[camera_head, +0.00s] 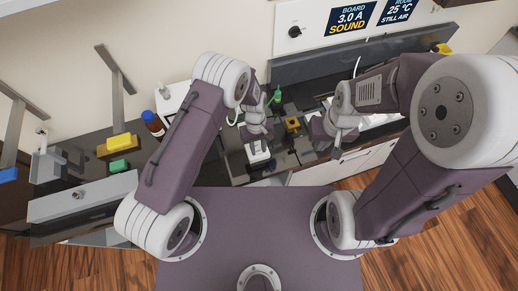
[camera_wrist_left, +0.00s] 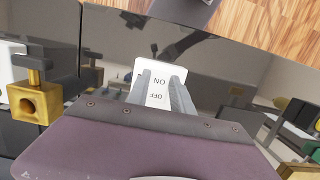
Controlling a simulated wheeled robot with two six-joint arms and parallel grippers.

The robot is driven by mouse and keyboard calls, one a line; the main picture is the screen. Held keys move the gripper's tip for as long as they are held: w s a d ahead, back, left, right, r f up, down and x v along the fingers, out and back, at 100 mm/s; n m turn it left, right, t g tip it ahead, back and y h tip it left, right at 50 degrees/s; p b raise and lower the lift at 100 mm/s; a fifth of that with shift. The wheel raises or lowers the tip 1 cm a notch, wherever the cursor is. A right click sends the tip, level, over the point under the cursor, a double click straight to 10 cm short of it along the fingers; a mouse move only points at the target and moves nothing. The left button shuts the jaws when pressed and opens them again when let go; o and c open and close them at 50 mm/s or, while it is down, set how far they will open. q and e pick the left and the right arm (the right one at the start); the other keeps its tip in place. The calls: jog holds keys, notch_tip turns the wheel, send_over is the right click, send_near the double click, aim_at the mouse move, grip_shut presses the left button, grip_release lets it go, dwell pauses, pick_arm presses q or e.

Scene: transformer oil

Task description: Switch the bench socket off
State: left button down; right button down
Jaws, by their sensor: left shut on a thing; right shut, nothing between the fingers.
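The bench socket (camera_head: 257,157) is a small white block on the dark bench, below my left gripper (camera_head: 257,143) in the head view. In the left wrist view its white plate (camera_wrist_left: 148,67) carries the words ON and OFF. My left gripper's fingers (camera_wrist_left: 163,88) come down over the plate and are shut on its switch. The switch itself is hidden between the fingers, so its position cannot be told. My right gripper (camera_head: 336,150) is shut and empty over the bench, to the right of the socket.
A yellow brass-like block (camera_head: 292,124) stands between the grippers. A green bottle (camera_head: 277,96) is behind. A display panel (camera_head: 350,18) is on the back wall.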

aim_at(256, 146)
pick_arm(q)
jog(key=shift+w+f+b, duration=0.25)
jog(key=shift+b, duration=0.1)
jog(key=shift+s+r+g, duration=0.1)
jog(key=shift+r+g, duration=0.2)
jog(key=shift+g, duration=0.1)
jog(key=c, duration=1.1)
grip_release()
pick_arm(e)
jog(key=shift+a+f, duration=0.1)
jog(key=shift+f, duration=0.7)
pick_arm(q)
jog(key=b+v, duration=0.3)
jog(key=v, duration=0.6)
jog(key=shift+a, duration=0.15)
pick_arm(e)
notch_tip(256, 146, down, 3)
